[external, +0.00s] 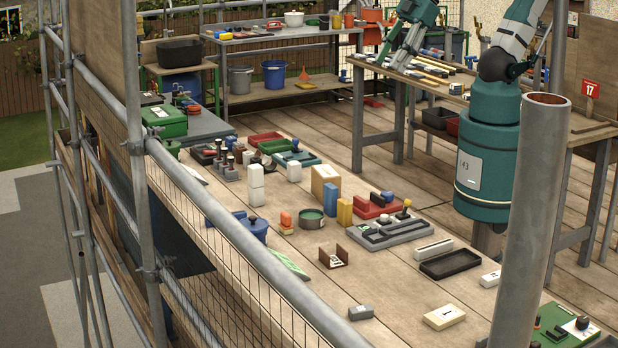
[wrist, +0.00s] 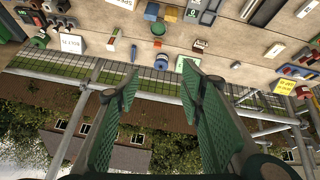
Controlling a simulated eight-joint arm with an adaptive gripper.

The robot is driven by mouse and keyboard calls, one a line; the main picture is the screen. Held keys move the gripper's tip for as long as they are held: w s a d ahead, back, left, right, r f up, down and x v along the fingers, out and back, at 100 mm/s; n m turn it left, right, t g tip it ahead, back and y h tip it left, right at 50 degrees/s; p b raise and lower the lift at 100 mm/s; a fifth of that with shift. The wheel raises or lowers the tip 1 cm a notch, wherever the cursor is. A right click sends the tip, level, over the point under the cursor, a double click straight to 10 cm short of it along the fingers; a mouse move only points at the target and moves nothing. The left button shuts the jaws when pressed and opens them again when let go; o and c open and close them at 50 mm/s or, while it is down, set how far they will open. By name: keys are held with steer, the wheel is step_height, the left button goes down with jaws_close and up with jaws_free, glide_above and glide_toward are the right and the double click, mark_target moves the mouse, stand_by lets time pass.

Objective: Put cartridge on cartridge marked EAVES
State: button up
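My gripper (wrist: 160,78) is open in the wrist view, its two green-padded fingers wide apart with nothing between them. In the external view a green and grey end of my arm (external: 410,22) shows at the top, away from the near deck. I cannot tell which pieces are the cartridges. A pale block with dark lettering (external: 444,317) lies at the lower right of the deck. A smaller white block (external: 490,279) lies behind it. In the wrist view, a white lettered piece (wrist: 71,44) lies at the upper left. I cannot read EAVES on any of them.
A black tray (external: 450,264), a grey tray (external: 395,233), a brown bracket (external: 333,257) and a small grey block (external: 361,312) lie on the deck. A scaffold rail (external: 215,210) and a thick upright tube (external: 530,220) stand in front. Bare boards lie between the pieces.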

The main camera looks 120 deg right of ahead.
steer(key=shift+s+a+f+m+t, duration=0.1)
steer(key=shift+s+a+m, duration=0.2)
steer(key=shift+s, duration=0.25)
steer(key=shift+s+a+f+m+t, duration=0.15)
steer(key=shift+s+m, duration=0.15)
steer(key=shift+s, duration=0.3)
steer(key=shift+s+a+f+m+t, duration=0.1)
steer(key=shift+s+a+m, duration=0.2)
steer(key=shift+s, duration=0.25)
